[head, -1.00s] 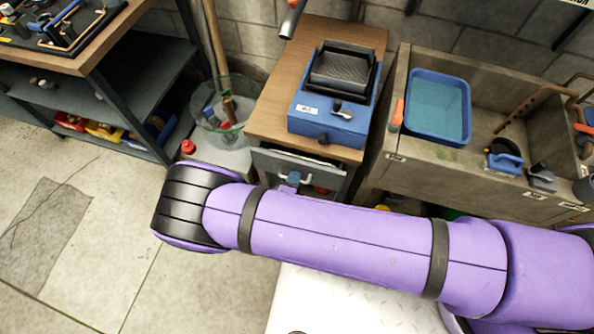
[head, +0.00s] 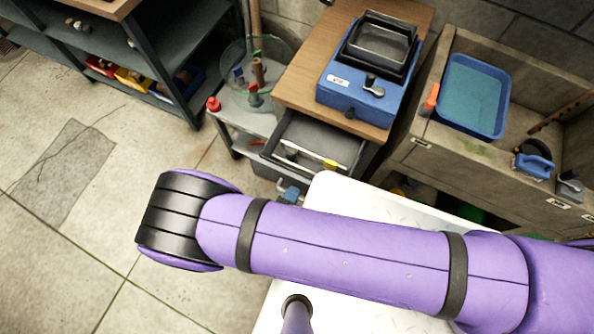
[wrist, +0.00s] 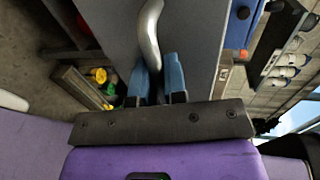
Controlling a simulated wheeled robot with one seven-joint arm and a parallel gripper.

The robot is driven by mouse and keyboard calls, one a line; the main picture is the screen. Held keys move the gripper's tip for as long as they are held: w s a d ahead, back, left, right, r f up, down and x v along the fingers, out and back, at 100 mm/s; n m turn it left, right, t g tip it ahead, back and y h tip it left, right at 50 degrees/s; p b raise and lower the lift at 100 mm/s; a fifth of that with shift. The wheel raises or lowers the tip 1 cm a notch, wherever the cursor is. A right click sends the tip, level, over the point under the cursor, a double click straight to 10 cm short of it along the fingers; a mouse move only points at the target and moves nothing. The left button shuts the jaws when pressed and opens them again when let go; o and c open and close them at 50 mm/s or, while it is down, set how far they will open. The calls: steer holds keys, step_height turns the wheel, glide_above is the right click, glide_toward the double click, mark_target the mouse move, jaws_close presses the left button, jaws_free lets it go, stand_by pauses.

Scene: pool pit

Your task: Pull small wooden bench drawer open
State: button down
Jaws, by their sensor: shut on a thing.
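The small wooden bench (head: 298,84) stands at the upper middle of the head view. Its grey drawer (head: 318,142) is pulled out, and I see into it; a few small items lie inside, one of them yellow. In the wrist view the drawer's curved metal handle (wrist: 149,38) runs down between the two blue fingers of my gripper (wrist: 158,82), which are shut on it. In the head view only a bit of my gripper (head: 290,191) shows at the drawer front, above my purple arm. The arm hides the area below it.
A blue machine (head: 362,90) with a black tray sits on the bench top. A stone sink with a blue basin (head: 474,97) is on the right. The floor at left (head: 150,150) is clear.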

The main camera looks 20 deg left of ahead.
steer(key=shift+s, duration=0.55)
steer(key=c, duration=1.2)
jaws_free()
